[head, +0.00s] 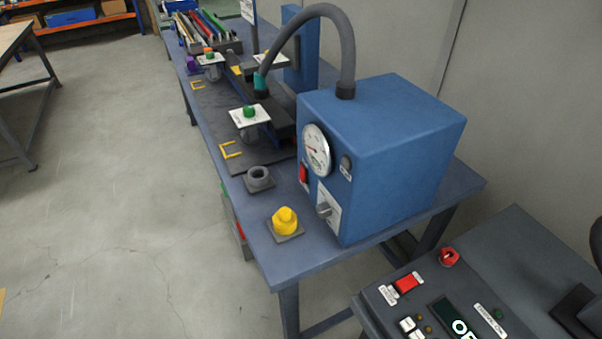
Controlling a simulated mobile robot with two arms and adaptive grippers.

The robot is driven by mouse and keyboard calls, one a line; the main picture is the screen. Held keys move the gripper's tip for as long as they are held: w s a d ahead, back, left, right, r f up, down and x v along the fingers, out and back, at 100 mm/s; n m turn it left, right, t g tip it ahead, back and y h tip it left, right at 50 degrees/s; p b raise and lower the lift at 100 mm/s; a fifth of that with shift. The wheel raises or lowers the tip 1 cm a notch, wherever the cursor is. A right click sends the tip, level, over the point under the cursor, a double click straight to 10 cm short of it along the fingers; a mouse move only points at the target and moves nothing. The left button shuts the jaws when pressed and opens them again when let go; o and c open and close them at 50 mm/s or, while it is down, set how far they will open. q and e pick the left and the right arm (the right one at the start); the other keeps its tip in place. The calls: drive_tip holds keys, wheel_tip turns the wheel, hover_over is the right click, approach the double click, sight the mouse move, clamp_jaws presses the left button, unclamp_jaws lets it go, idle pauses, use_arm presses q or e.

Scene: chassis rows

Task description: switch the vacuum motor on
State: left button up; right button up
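The vacuum unit is a blue box (390,140) on the near end of the long bench. A grey hose (347,45) rises from its top and arches to the left. Its front carries a round white gauge (316,150), a dark lamp or button (346,162), a red switch (303,174) and a grey knob (323,209) on a white plate. The switch is seen at a steep angle, so I cannot tell its position. Neither of my grippers can be made out in the head view.
A yellow part (285,219) and a grey ring (259,177) sit on the bench (335,257).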

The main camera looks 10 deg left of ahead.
use_arm(q)
clamp_jaws()
drive_tip(key=shift+a, duration=0.1)
idle(1.3)
